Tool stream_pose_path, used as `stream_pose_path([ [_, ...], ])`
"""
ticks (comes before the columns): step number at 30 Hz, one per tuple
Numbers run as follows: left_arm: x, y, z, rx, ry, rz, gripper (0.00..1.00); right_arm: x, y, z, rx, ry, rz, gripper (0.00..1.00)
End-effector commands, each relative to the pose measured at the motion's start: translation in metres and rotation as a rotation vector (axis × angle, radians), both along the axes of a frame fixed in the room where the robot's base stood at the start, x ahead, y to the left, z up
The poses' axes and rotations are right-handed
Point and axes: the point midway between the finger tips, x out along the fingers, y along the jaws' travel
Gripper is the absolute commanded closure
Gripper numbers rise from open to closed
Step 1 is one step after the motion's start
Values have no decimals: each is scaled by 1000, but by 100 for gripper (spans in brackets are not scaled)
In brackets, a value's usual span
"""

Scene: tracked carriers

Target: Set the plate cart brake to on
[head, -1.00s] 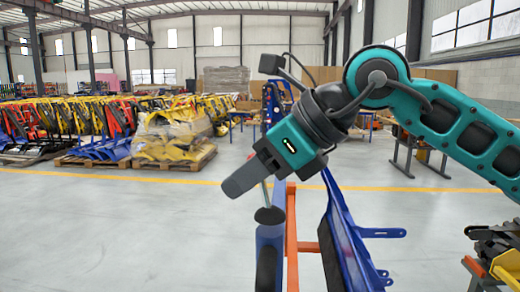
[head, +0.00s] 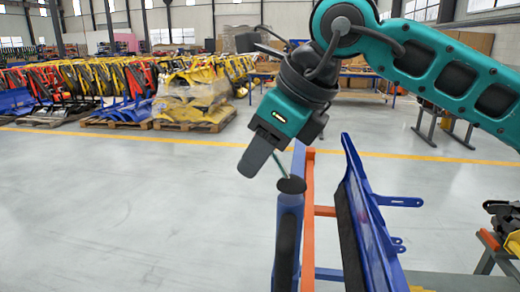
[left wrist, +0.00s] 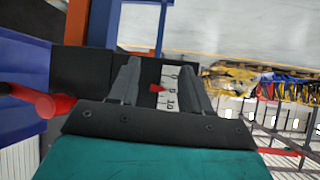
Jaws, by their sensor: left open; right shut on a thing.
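The cart (head: 308,215) shows in the head view as a blue and orange frame below my right gripper. A thin rod (head: 279,163) rises from a black round cap (head: 291,185) on a blue post toward the right gripper. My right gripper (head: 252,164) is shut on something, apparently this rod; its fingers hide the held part. In the left wrist view my left gripper (left wrist: 163,68) is open. A white marked scale with a red pointer (left wrist: 158,88) shows between its fingers. I cannot tell the brake's setting.
A blue panel (head: 362,215) with a dark edge stands just right of the frame. A dark part on a stand (head: 503,220) is at the right edge. Wrapped yellow goods on a pallet (head: 195,100) stand far back. The floor at left (head: 120,210) is clear.

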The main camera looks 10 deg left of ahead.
Motion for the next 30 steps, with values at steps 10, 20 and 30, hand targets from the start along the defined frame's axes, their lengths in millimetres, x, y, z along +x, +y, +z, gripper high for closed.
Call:
stream_pose_path([
  [10,3,0,1,0,-5,0,52,0,0,0,0,0,0,47],
  [20,2,1,0,1,-4,1,52,-1,-4,7,2,-2,-1,47],
  [30,0,1,-5,1,1,2,52,-17,-37,65,2,-4,-2,47],
])
